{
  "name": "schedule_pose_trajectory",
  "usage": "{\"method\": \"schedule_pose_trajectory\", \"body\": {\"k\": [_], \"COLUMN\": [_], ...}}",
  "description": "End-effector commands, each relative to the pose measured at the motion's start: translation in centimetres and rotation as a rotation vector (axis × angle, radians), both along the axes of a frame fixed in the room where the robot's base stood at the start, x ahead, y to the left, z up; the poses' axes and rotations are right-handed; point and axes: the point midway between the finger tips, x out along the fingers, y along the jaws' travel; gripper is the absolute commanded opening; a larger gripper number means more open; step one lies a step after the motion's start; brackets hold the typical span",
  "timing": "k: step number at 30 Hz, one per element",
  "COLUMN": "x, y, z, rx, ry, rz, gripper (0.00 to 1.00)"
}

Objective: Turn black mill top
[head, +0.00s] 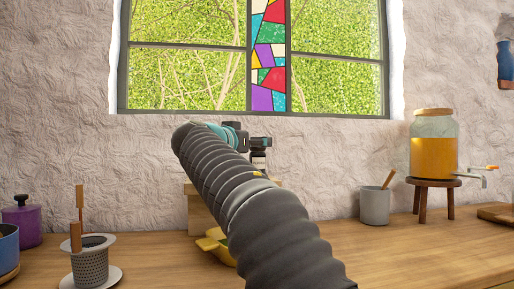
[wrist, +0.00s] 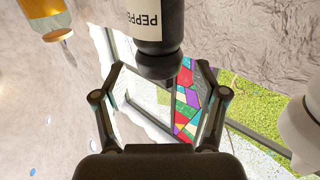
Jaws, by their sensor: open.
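The black mill (wrist: 157,25) shows in the wrist view at the top centre, upside down in the picture, with a white label whose visible letters read "PEPPE". Its black top end (wrist: 158,66) lies between the fingertips of my gripper (wrist: 160,68). The fingers are spread, with a visible gap on each side of the mill's top, and I see no clear contact. In the head view my arm covers the middle, and I cannot make out the mill there.
A wooden block (head: 200,212) and a yellow item (head: 216,246) show partly behind my arm. A grey cup (head: 375,206) and a drink dispenser (head: 433,150) stand right; a strainer (head: 90,262) and purple pot (head: 24,222) left. A white rounded object (wrist: 300,130) is at the wrist view's right edge.

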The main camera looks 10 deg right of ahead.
Motion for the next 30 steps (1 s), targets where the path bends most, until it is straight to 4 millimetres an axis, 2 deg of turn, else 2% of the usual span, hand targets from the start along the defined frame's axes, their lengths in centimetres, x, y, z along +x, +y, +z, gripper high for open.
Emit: {"method": "schedule_pose_trajectory", "body": {"k": [21, 30], "x": [-9.0, -11.9], "y": [8.1, 5.0], "z": [-0.1, 1.2], "rx": [0.000, 0.015], "ry": [0.000, 0.072], "rz": [0.001, -0.134], "gripper": [0.72, 0.72]}}
